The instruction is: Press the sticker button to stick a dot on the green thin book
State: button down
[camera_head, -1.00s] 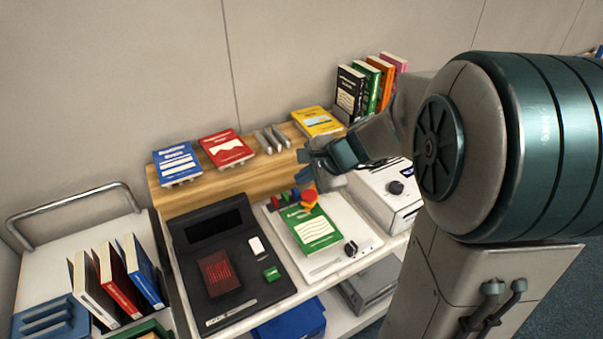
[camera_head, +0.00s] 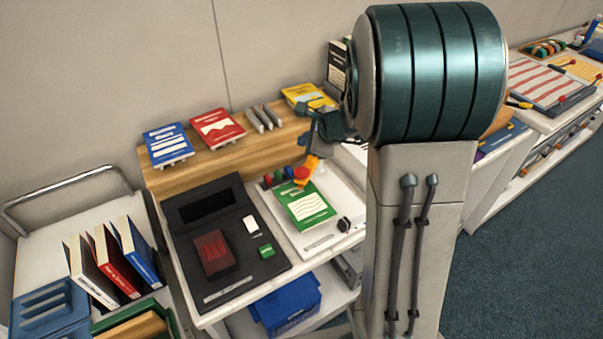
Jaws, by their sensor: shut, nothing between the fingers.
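The green thin book (camera_head: 305,206) lies flat on a white board (camera_head: 348,207), its white label facing up. At its far edge is the sticker device, with a round red button (camera_head: 301,173) and an orange part (camera_head: 313,163). My gripper (camera_head: 311,150) is shut and empty, pointing down just above the device. Whether it touches the orange part or the button, I cannot tell. No dot can be made out on the book. My arm hides the area to the right of the board.
A black console (camera_head: 245,266) with a green button stands left of the board. Blue (camera_head: 167,145) and red (camera_head: 217,127) books lie on the wooden ledge (camera_head: 195,170) behind. Small coloured knobs (camera_head: 277,177) stand beside the device. A cart with upright books is at left.

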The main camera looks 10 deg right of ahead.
jog(key=b, duration=0.7)
send_near(300, 170)
jog(key=shift+w+a+f, duration=0.45)
jog(key=shift+w, duration=0.3)
jog(key=shift+w+a+f, duration=0.4)
jog(key=shift+w+f, duration=0.05)
jog(key=shift+w, duration=0.3)
jog(key=shift+w+a+f, duration=0.45)
jog(key=shift+w, duration=0.35)
jog(key=shift+f, duration=0.1)
jog(key=shift+f+b, duration=0.35)
jog(key=shift+b, duration=0.05)
jog(key=shift+f+b, duration=0.65)
jog(key=shift+b, duration=0.1)
jog(key=shift+r, duration=0.1)
dwell(0.4)
jog(key=shift+r+p, duration=0.9)
jog(key=shift+r, duration=0.1)
notch_tip(300, 170, up, 5)
jog(key=p, duration=0.4)
